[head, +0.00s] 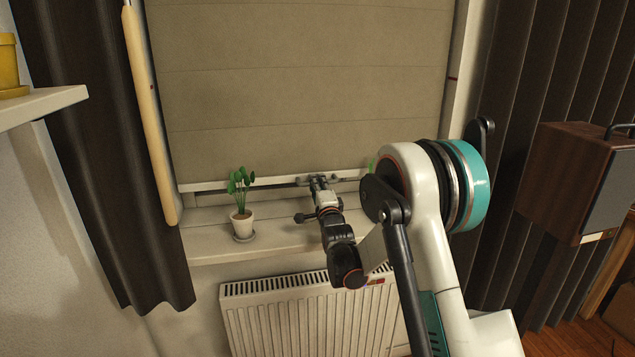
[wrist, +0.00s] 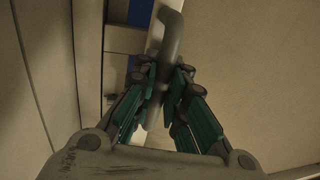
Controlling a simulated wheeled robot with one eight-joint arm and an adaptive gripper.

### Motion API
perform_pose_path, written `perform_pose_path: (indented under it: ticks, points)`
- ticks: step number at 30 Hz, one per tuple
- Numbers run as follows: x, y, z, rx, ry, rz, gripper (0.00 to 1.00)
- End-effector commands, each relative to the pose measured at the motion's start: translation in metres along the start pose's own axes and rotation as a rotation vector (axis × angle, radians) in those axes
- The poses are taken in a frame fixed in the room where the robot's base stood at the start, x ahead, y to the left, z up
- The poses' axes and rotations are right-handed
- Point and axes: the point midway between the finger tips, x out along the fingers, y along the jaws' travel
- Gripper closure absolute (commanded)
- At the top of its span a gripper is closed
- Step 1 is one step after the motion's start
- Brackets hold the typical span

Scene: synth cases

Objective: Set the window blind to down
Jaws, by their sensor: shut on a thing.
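The window blind (head: 305,80) is a beige folded-fabric panel that covers the window in the head view. Its pale bottom bar (head: 205,186) hangs close above the windowsill, and a narrow gap shows along part of it. My gripper (head: 318,183) is at the middle of this bar. In the wrist view my gripper (wrist: 157,90) has its teal and black fingers shut on a grey handle (wrist: 172,38). Beige blind fabric (wrist: 250,75) fills the right of the wrist view. My fingers hide part of the handle, and my arm hides the bar's right part.
A potted plant (head: 242,222) stands on the windowsill (head: 200,245), left of my gripper. Dark curtains (head: 85,120) hang on both sides. A radiator (head: 290,315) is below the sill. A wooden speaker (head: 570,175) stands at the right, and a shelf (head: 45,103) juts in at the left.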

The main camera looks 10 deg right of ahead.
Motion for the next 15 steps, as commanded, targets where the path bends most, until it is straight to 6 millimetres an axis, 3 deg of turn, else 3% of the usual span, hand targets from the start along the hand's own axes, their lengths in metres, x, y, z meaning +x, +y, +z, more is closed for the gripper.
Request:
perform_pose_path:
  ticks: [7,8,10,15]
  points:
    - [-0.0005,-0.0004,-0.0001,0.0,0.0,0.0,1.0]
    - [-0.0005,-0.0004,-0.0001,0.0,0.0,0.0,0.84]
    - [-0.0004,-0.0005,-0.0002,0.0,0.0,0.0,0.68]
    - [-0.0002,-0.0004,-0.0001,0.0,0.0,0.0,0.67]
